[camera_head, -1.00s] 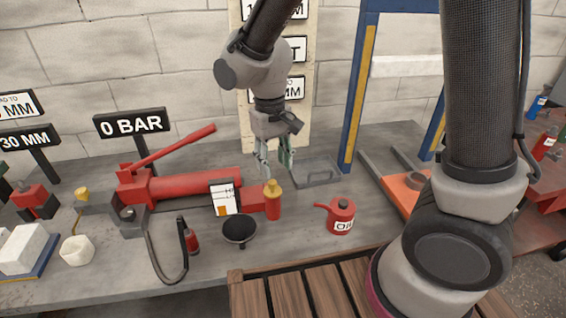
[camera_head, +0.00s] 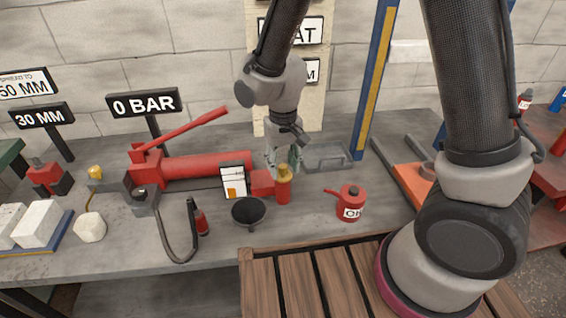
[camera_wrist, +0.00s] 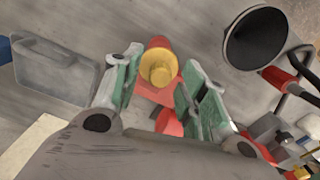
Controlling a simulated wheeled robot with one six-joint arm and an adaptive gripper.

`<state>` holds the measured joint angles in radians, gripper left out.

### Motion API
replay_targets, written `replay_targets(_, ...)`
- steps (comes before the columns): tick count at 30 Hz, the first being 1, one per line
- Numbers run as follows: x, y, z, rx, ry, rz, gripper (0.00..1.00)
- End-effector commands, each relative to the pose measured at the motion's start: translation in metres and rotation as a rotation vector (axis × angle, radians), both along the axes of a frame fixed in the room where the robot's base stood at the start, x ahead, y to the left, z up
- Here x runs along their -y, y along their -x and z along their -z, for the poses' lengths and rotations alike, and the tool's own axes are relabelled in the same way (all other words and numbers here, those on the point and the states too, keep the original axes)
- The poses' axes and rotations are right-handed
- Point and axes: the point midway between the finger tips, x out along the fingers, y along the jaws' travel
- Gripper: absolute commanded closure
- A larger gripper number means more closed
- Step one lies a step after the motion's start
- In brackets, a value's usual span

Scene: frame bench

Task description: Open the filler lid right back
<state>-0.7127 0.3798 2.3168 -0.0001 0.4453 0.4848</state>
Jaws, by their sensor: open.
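The filler lid (camera_head: 284,171) is a yellow cap on top of a red upright filler neck (camera_head: 283,190), at the right end of the red hand pump (camera_head: 205,167). It looks closed. My gripper (camera_head: 285,158) is open and empty, just above and behind the lid in the head view. In the wrist view the yellow lid (camera_wrist: 157,68) shows between my two green-padded fingers (camera_wrist: 158,84), nearer their tips. I see no finger shut on it, and contact cannot be told.
A black funnel (camera_head: 248,212) stands in front of the pump, and a red oil can (camera_head: 349,204) is to the right. A white card (camera_head: 235,180) stands left of the filler. A grey tray (camera_head: 327,157) lies behind right. The blue press frame (camera_head: 375,80) rises at the back.

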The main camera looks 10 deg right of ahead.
Motion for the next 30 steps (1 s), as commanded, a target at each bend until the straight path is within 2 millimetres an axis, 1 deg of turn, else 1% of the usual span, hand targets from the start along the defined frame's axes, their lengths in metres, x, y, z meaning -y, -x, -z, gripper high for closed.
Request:
replay_targets(4, 0.000, 0.000, 0.000, 0.000, 0.000, 0.000, 0.58)
replay_targets(8, 0.000, 0.000, 0.000, 0.000, 0.000, 0.000, 0.81)
replay_targets(9, 0.000, 0.000, 0.000, 0.000, 0.000, 0.000, 0.89)
replay_targets(11, 0.000, 0.000, 0.000, 0.000, 0.000, 0.000, 1.00)
replay_targets(22, -0.001, -0.003, -0.002, -0.033, -0.002, 0.002, 1.00)
replay_targets(26, -0.001, -0.007, -0.004, -0.091, -0.003, 0.003, 1.00)
replay_targets(30, -0.001, -0.013, -0.006, -0.190, -0.003, 0.003, 1.00)
